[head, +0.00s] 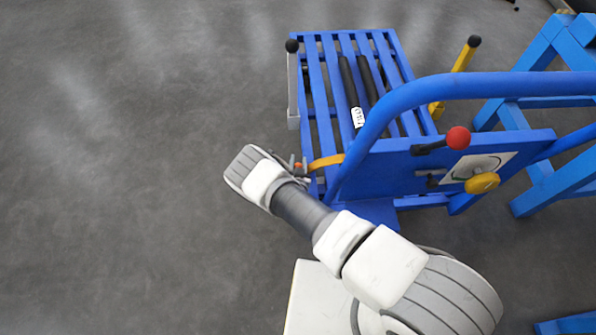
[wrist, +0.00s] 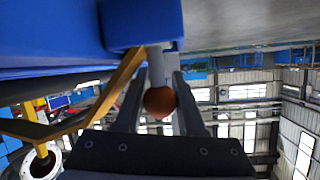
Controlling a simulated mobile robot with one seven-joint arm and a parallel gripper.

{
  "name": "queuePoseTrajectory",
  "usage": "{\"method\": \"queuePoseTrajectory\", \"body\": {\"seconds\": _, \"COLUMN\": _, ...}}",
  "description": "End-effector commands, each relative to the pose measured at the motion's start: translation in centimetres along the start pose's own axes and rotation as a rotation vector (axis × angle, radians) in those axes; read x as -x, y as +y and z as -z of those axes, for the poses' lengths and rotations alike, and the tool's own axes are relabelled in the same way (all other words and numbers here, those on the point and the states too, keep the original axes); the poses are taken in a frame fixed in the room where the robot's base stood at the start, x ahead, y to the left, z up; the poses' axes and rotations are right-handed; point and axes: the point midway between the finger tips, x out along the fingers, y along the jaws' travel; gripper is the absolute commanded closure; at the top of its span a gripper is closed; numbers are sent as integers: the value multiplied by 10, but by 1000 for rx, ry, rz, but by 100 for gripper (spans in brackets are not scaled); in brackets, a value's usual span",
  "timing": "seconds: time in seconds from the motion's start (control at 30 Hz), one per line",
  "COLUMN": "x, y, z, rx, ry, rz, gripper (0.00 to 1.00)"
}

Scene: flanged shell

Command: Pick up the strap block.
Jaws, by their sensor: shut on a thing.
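My gripper (head: 299,167) is at the near left side of a blue slatted frame (head: 327,87). In the wrist view my gripper's two fingers (wrist: 160,78) are closed around a grey pin with an orange ball end (wrist: 159,101). The pin comes from a blue block-like part (wrist: 143,22) just beyond the fingertips. A yellow strap-like bar (head: 326,161) runs right beside my gripper; it also shows in the wrist view (wrist: 105,95). I cannot tell which part is the strap block. In the head view the grip is small and partly hidden by my wrist.
A blue curved rail (head: 440,88), a red-knobbed lever (head: 457,137) and a yellow knob (head: 482,183) stand to the right. A black-tipped grey post (head: 293,85) rises at the frame's left edge. The grey floor (head: 120,180) to the left is clear.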

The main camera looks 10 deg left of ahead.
Motion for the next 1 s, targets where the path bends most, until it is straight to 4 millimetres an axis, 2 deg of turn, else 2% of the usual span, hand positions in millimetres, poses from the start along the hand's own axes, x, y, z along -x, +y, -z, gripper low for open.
{"method": "queuePoseTrajectory", "body": {"seconds": 0.17, "x": 1, "y": -1, "z": 3, "rx": -1, "ry": 2, "rz": 0, "gripper": 100}}
{"method": "queuePoseTrajectory", "body": {"seconds": 0.27, "x": 5, "y": -3, "z": 14, "rx": -1, "ry": 2, "rz": 0, "gripper": 100}}
{"method": "queuePoseTrajectory", "body": {"seconds": 0.6, "x": 30, "y": -16, "z": 74, "rx": -1, "ry": 1, "rz": -1, "gripper": 100}}
{"method": "queuePoseTrajectory", "body": {"seconds": 0.87, "x": 38, "y": -19, "z": 93, "rx": 0, "ry": 1, "rz": 0, "gripper": 100}}
{"method": "queuePoseTrajectory", "body": {"seconds": 0.97, "x": 39, "y": -20, "z": 107, "rx": 0, "ry": 4, "rz": 0, "gripper": 100}}
{"method": "queuePoseTrajectory", "body": {"seconds": 1.0, "x": 40, "y": -20, "z": 117, "rx": 1, "ry": 5, "rz": -2, "gripper": 100}}
